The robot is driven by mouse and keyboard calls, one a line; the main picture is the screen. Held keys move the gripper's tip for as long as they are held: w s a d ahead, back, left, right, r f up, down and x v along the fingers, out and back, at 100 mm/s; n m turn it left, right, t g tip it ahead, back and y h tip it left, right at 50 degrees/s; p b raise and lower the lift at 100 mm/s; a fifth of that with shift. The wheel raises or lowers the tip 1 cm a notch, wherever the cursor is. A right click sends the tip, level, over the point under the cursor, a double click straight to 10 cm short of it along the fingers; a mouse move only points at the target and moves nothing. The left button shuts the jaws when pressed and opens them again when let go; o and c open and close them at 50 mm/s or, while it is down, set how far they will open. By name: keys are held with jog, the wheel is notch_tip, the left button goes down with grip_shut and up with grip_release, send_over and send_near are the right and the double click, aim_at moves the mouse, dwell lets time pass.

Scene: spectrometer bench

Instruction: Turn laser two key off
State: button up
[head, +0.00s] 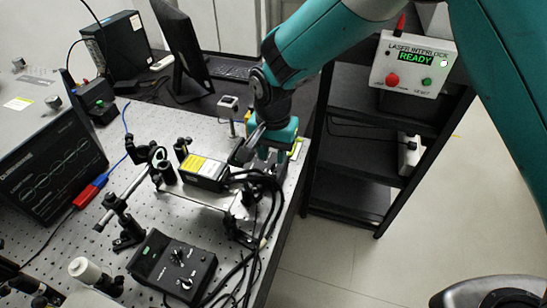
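My arm reaches down from the top right, and my gripper (252,147) is at the right edge of the perforated optical bench, just behind and right of a black laser head with a yellow label (205,166). Its fingers are dark and small against dark parts, so I cannot tell if they are open or shut. A black control box (150,262) with switches or knobs and a small green light stands at the front of the bench. I cannot read any label naming laser two, and I cannot make out which part is its key.
A white interlock box (413,62) showing READY is on a black shelf rack (350,186) at right. A large instrument (48,150) stands at left, a monitor (182,50) behind. Black cables (262,215) hang along the bench edge. Floor right of the rack is clear.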

aim_at(273, 165)
jog(key=shift+f, duration=1.8)
grip_shut()
